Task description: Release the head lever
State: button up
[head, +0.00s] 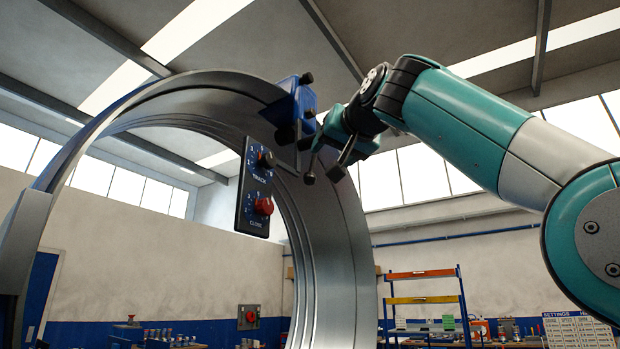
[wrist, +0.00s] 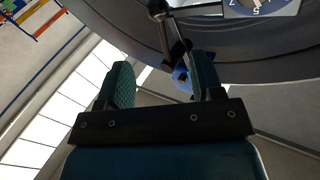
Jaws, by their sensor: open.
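The head lever (wrist: 172,38) shows in the wrist view as a grey rod with a round black knob, running down toward the gap between my fingers. A small blue part shows behind it there. The lever is hard to tell from the dark finger parts there. In the wrist view my gripper (wrist: 162,82) is open, and contact with the lever cannot be told.
A dark control panel (head: 255,188) with a black knob and a red button hangs left of my gripper. The metal ring (head: 318,240) curves around and below. Shelving (head: 428,290) and benches stand far back. Open air lies below my arm on the right.

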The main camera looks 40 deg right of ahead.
aim_at(312, 171)
jog(key=p+x, duration=0.3)
jog(key=x, duration=0.7)
jog(key=shift+w+d+r+p, duration=0.1)
jog(key=shift+w+p, duration=0.1)
jog(key=shift+p, duration=0.1)
jog(key=shift+w+d, duration=0.15)
jog(key=shift+w, duration=0.5)
grip_shut()
